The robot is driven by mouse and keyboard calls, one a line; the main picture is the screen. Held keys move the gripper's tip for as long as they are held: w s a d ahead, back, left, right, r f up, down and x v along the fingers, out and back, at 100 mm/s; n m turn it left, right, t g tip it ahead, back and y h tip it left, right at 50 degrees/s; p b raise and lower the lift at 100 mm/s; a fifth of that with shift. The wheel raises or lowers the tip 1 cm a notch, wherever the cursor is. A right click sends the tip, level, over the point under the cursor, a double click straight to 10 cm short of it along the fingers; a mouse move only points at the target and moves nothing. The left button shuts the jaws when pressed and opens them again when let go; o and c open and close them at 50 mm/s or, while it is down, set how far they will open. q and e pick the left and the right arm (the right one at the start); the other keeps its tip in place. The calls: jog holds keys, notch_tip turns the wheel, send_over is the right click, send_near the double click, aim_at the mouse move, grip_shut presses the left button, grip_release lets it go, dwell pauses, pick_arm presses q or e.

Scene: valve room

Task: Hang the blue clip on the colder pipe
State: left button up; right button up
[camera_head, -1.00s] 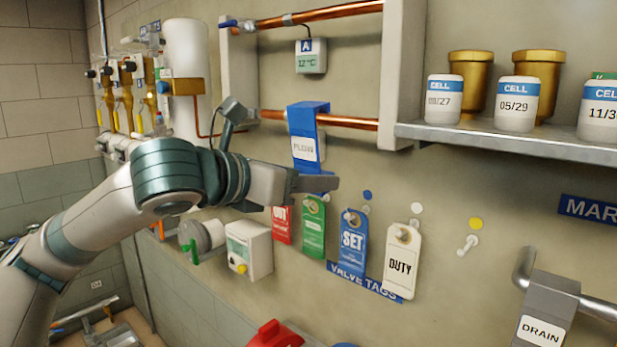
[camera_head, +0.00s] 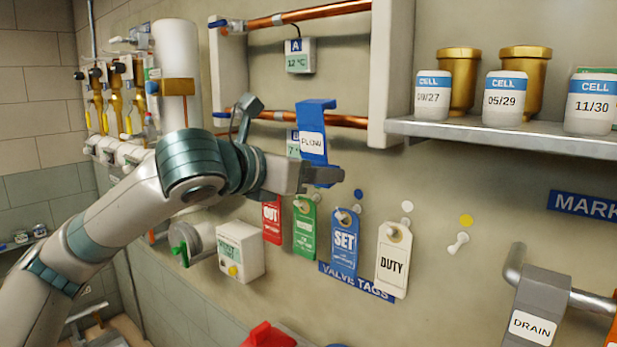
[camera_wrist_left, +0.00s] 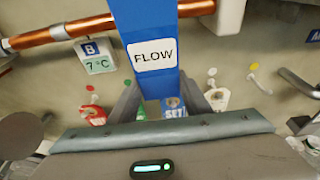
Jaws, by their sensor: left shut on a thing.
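The blue clip (camera_head: 313,173), labelled FLOW, is upright and slightly tilted in my left gripper (camera_head: 322,176), which is shut on its lower part. In the left wrist view the clip (camera_wrist_left: 147,20) rises from between the fingers of my left gripper (camera_wrist_left: 160,104). Its top is cut off there. The clip overlaps the lower copper pipe (camera_head: 350,121); I cannot tell whether its hook touches the pipe. Gauge B (camera_wrist_left: 98,62) below this pipe reads 7 °C. The upper copper pipe (camera_head: 330,12) has gauge A (camera_head: 299,62), reading 12 °C. My right gripper is not in view.
White posts (camera_head: 388,75) carry both pipes. A metal shelf (camera_head: 500,135) with cell jars is at the right. Below the clip, valve tags such as DUTY (camera_head: 392,262) hang on pegs. A white box (camera_head: 238,250) and a drain pipe (camera_head: 540,310) also stand out from the wall.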

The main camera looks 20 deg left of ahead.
pick_arm(q)
jog(key=shift+w+d+b, duration=0.2)
jog(key=shift+w+d, duration=0.05)
jog(key=shift+w, duration=0.45)
jog(key=shift+w+d+b, duration=0.15)
jog(key=shift+w+d, duration=0.15)
jog(key=shift+w, duration=0.4)
jog(key=shift+w+d+b, duration=0.2)
jog(key=shift+w+d, duration=0.05)
jog(key=shift+w, duration=0.45)
jog(key=shift+f, duration=0.6)
jog(key=o, duration=1.1)
jog(key=shift+o, duration=0.2)
jog(key=shift+s, duration=0.1)
